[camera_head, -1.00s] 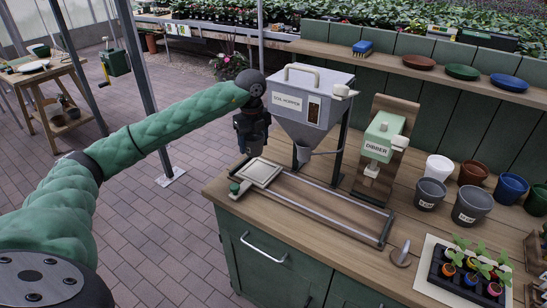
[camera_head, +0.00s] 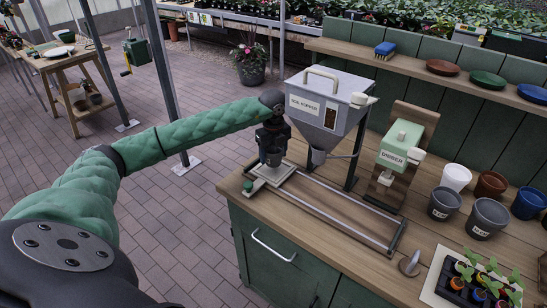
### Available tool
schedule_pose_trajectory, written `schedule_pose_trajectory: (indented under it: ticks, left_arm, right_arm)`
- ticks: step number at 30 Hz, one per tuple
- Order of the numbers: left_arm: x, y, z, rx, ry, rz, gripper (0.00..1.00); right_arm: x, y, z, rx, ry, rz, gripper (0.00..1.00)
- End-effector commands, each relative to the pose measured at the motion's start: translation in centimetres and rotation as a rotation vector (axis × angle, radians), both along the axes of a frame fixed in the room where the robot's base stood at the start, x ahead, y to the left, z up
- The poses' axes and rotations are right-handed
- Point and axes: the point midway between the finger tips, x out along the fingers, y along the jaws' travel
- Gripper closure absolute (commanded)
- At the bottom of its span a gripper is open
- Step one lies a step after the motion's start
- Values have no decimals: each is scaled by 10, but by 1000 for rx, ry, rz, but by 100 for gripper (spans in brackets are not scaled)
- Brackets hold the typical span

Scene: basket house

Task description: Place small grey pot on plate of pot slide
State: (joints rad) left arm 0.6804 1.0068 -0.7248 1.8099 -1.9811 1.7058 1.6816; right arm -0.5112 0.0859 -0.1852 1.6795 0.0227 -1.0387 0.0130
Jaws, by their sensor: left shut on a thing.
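My left gripper (camera_head: 272,148) is shut on a small grey pot (camera_head: 273,158), which shows only partly between the dark fingers. The pot is upright, over the light square plate (camera_head: 286,171) of the pot slide. It looks very low, at or just above the plate; I cannot tell whether it touches. The plate is at the left end of the slide's rails (camera_head: 345,208), beside a green knob (camera_head: 248,186). My right gripper is not in view.
The soil hopper (camera_head: 325,103) stands right of the gripper, with the green dibber (camera_head: 401,145) beyond. Labelled grey pots (camera_head: 487,217), other coloured pots, a trowel-like tool (camera_head: 409,264) and a seedling tray (camera_head: 440,289) occupy the right side. The bench's left edge is close to the plate.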

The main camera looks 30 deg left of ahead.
Motion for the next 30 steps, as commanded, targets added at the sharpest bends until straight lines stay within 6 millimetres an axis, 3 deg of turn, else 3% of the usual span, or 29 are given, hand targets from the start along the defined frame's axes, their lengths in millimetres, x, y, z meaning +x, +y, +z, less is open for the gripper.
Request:
schedule_pose_trajectory:
  ticks: [8, 21, 22, 24, 25, 30]
  left_arm:
    - [0, -1, -24, -1, 0, -1, 56]
    - [0, 0, -27, -1, 0, 0, 56]
    - [0, 0, -27, 0, 0, 0, 31]
    - [0, 0, -27, -1, 0, 0, 17]
    - [0, 0, -27, -1, 0, 0, 13]
    - [0, 0, -27, -1, 0, 0, 13]
  right_arm:
    - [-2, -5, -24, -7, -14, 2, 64]
    - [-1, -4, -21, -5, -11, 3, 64]
    - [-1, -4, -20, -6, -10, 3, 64]
    - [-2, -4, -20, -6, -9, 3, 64]
    - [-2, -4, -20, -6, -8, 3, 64]
    - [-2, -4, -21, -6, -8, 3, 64]
